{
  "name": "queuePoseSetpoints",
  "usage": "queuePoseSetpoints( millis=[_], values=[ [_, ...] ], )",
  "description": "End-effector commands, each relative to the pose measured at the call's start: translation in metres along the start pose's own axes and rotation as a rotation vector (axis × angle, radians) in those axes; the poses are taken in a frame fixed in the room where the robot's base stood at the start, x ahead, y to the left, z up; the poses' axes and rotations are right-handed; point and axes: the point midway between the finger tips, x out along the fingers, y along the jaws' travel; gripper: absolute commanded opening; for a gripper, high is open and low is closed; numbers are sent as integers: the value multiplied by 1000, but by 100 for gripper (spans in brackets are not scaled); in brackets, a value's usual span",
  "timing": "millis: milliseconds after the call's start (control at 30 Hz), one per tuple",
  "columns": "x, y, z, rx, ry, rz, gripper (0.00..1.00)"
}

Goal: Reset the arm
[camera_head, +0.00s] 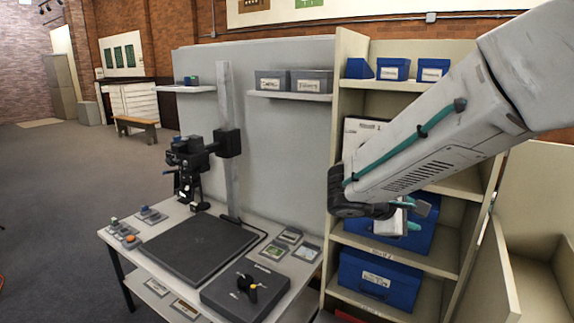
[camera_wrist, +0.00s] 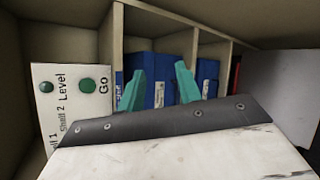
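My arm reaches in from the right in the head view, across the front of a cream shelf unit (camera_head: 345,60). My gripper (camera_head: 412,212) points down and away near the middle shelves, partly hidden by my wrist. In the wrist view its two teal fingers (camera_wrist: 158,88) stand apart with nothing seen between them. Blue labelled boxes (camera_wrist: 170,68) sit in compartments beyond the fingertips. A white panel (camera_wrist: 62,100) marked "Level", "Go", "Shelf 1" and "Shelf 2", with green round buttons, stands left of the fingers.
Blue boxes sit on the top shelf (camera_head: 393,69) and lower shelf (camera_head: 378,280). At left, a table (camera_head: 180,215) carries a black mat, a camera stand (camera_head: 228,140) and small items. Open floor (camera_head: 60,190) lies far left.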

Motion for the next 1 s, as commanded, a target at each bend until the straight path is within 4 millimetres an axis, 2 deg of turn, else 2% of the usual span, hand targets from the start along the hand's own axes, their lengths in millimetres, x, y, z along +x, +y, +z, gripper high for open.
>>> queuePoseSetpoints(
  millis=[33, 100, 200, 300, 433, 500, 633, 800, 1000],
  values=[
    [-1, -19, 27, 71, -15, -106, 35],
    [-8, -50, 58, 170, -30, -269, 35],
    [-25, -93, 94, 317, -32, -492, 35],
    [-49, -130, 119, 459, -14, -690, 35],
    [-82, -165, 140, 642, 35, -906, 35],
    [-98, -177, 148, 730, 70, -993, 35],
    [-117, -187, 160, 861, 129, -1080, 35],
    [-121, -184, 174, 944, 166, -1065, 35],
    [-120, -182, 178, 965, 166, -1059, 35]
  ],
)
